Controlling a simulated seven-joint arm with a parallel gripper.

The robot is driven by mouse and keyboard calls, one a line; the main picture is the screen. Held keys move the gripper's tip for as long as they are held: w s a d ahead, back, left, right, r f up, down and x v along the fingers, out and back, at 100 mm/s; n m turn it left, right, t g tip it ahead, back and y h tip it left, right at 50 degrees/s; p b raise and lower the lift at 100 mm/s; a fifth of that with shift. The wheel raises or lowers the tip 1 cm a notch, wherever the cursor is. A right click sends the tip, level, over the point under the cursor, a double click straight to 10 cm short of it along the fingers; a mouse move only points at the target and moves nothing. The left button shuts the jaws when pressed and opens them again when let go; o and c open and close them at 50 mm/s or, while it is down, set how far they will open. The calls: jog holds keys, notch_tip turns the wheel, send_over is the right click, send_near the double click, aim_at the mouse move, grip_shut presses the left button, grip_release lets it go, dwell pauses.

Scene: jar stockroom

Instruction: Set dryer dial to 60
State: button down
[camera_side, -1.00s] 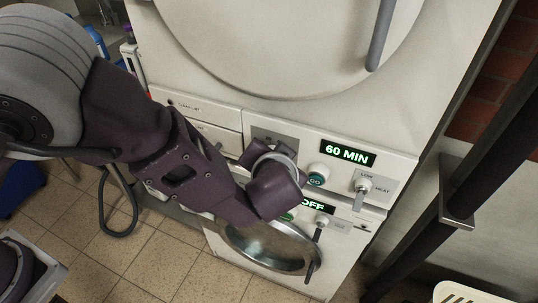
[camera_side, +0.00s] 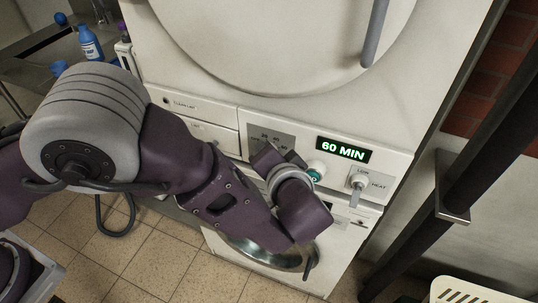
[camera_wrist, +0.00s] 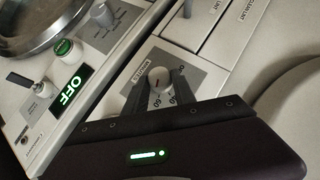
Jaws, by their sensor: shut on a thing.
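The upper dryer's display (camera_side: 343,149) reads "60 MIN" in green. The dial plate (camera_side: 262,134), left of the display, is partly covered by my gripper (camera_side: 267,162) in the side view. Part of the number scale is hidden by the fingers.
A green GO button (camera_side: 315,171) and a heat knob (camera_side: 360,183) are right of the dial. The lower machine's display (camera_wrist: 69,85) reads "OFF". A dark post (camera_side: 490,150) stands at the right. Blue bottles (camera_side: 89,42) are at the back left.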

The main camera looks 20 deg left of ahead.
jog(key=c, duration=1)
grip_release()
jog(key=shift+c, duration=0.2)
jog(key=v, duration=0.7)
